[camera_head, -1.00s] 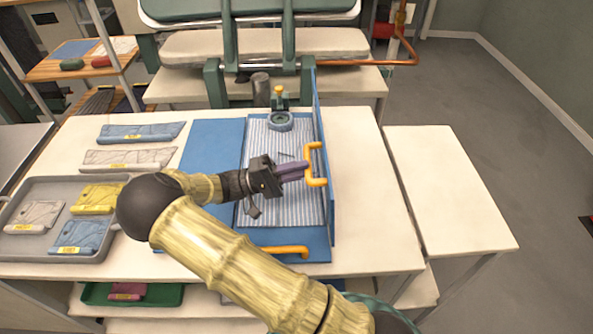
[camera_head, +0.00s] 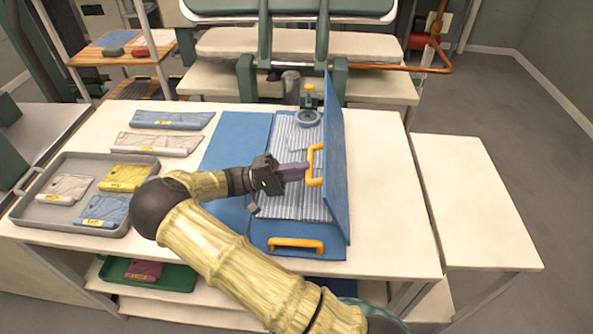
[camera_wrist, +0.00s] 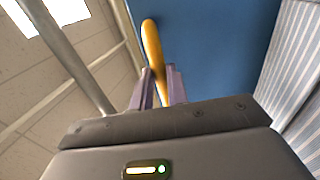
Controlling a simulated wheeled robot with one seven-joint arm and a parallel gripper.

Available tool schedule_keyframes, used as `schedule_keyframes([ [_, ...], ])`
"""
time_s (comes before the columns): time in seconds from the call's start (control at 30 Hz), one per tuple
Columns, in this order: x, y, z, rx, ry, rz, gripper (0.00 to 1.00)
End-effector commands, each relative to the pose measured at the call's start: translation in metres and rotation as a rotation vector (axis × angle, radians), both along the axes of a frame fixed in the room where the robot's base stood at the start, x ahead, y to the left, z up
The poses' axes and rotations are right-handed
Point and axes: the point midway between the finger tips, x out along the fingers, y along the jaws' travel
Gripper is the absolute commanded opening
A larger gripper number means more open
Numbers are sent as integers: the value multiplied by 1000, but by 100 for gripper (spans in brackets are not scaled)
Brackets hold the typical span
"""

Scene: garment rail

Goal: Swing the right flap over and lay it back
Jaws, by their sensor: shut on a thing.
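The right flap (camera_head: 336,170) is a blue panel standing steeply on edge along the right side of the blue folding board (camera_head: 230,140). An orange handle (camera_head: 311,166) sticks out on its left side. My gripper (camera_head: 306,172) reaches in from the left and is shut on this handle. In the wrist view the handle (camera_wrist: 152,48) runs between the two fingers (camera_wrist: 160,88), with the blue flap (camera_wrist: 205,45) behind it. A striped garment (camera_head: 290,205) lies on the middle of the board, partly hidden by my gripper. The flap's exact lean is hard to tell.
A second orange handle (camera_head: 295,243) is at the board's front edge. A round clamp-like fixture (camera_head: 308,115) stands at the garment's back end. A grey tray (camera_head: 75,232) with folded garments is at left. The table (camera_head: 385,190) right of the flap is clear.

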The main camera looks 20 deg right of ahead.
Motion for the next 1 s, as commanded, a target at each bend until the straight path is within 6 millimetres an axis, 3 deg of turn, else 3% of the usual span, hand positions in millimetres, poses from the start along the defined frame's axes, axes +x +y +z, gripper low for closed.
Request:
schedule_keyframes([
  [0.03,-4,-4,-11,20,6,-13,0],
  [0.17,-4,-4,-11,20,7,-14,0],
  [0.2,-4,-4,-11,20,7,-14,20],
  [0.3,-4,-3,-10,19,5,-13,38],
  [0.67,0,5,-10,16,0,-4,38],
  [1.0,18,49,-28,16,0,-7,38],
])
